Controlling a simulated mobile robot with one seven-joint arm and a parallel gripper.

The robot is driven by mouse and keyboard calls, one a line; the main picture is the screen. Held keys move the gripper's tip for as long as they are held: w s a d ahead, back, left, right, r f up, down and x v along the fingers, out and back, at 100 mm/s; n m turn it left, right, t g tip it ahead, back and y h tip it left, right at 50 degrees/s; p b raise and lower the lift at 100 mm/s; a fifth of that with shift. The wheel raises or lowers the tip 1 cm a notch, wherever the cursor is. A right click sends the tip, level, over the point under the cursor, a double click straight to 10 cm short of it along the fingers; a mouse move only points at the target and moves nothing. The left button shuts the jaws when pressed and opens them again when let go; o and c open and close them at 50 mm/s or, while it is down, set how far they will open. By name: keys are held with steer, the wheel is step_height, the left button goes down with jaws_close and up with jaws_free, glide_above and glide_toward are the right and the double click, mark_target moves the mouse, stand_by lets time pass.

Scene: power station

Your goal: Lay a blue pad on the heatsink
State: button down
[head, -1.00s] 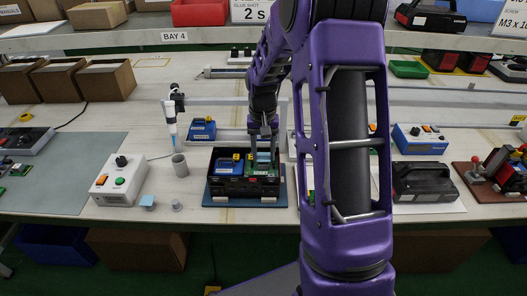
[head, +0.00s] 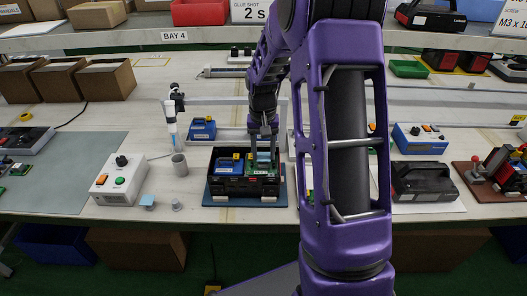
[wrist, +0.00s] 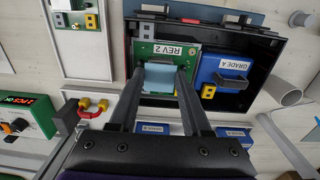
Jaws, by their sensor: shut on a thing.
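My gripper (wrist: 160,82) points down over the black housing (wrist: 272,48) and is shut on a light blue pad (wrist: 160,77). In the wrist view the pad lies between the fingertips, over the green circuit board (wrist: 188,51) marked REV 2. In the head view the gripper (head: 264,149) is over the right half of the housing (head: 228,186). A blue GRADE A battery block (head: 229,164) fills the left half.
A white control box (head: 121,180) with knobs stands left of the housing. A small stack of blue pads (head: 147,201) lies at the bench's front. A blue unit (head: 202,130) sits behind.

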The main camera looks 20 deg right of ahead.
steer(key=shift+f+b, duration=0.35)
steer(key=shift+f, duration=0.2)
jaws_free()
stand_by(0.5)
steer(key=shift+d+r, duration=0.1)
steer(key=shift+r, duration=0.05)
stand_by(0.3)
steer(key=shift+r+p, duration=2.25)
steer(key=shift+r, duration=0.65)
